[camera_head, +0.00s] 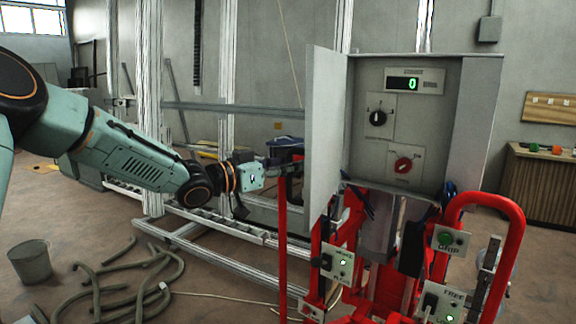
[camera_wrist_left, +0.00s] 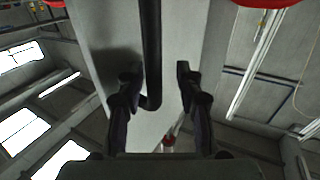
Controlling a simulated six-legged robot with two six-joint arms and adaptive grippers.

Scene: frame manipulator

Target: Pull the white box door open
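The white box (camera_head: 480,110) stands on a red frame. Its door (camera_head: 325,120) is hinged on the left and stands swung open, so the inside panel shows with a display reading 0, a black knob (camera_head: 377,117) and a red knob (camera_head: 403,165). My left gripper (camera_head: 292,172) is at the outer side of the door, its tips partly hidden by the door edge. In the left wrist view its two fingers (camera_wrist_left: 158,76) are apart. A dark bar handle (camera_wrist_left: 151,45) on the pale door runs between them, nearer the left finger; contact is unclear. My right gripper is out of view.
The red frame (camera_head: 500,205) carries button boxes, including one with a green button (camera_head: 445,239), and stands close below the door. Hoses (camera_head: 125,285) and a bucket (camera_head: 31,262) lie at the lower left. A metal rail structure (camera_head: 215,235) stands behind my left arm.

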